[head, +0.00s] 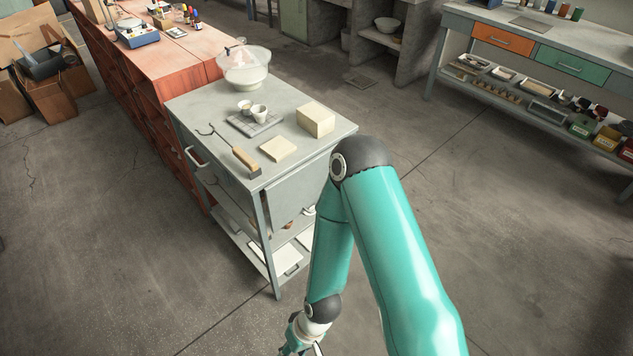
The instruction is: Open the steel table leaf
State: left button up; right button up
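The grey steel table (215,103) stands left of centre with its top level. A flat grey panel, which looks like the table leaf (292,196), hangs down below the top's near right edge. My teal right arm hides its right part. My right gripper (300,349) is low at the bottom edge, below and in front of the table, apart from the leaf. It is partly cut off by the frame, and its fingers do not show clearly enough to tell open from shut. My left gripper is not in view.
On the table top are a cream block (316,120), a flat cream slab (278,149), a wooden-handled tool (246,160), cups (259,112) and a clear-covered bowl (245,67). A push handle (194,158) juts left. A red cabinet (160,60) adjoins behind. Floor right is clear.

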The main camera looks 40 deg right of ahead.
aim_at(293, 194)
jog(key=k, duration=1.3)
jog(key=z, duration=0.55)
jog(key=i, duration=1.6)
jog(key=u, duration=0.55)
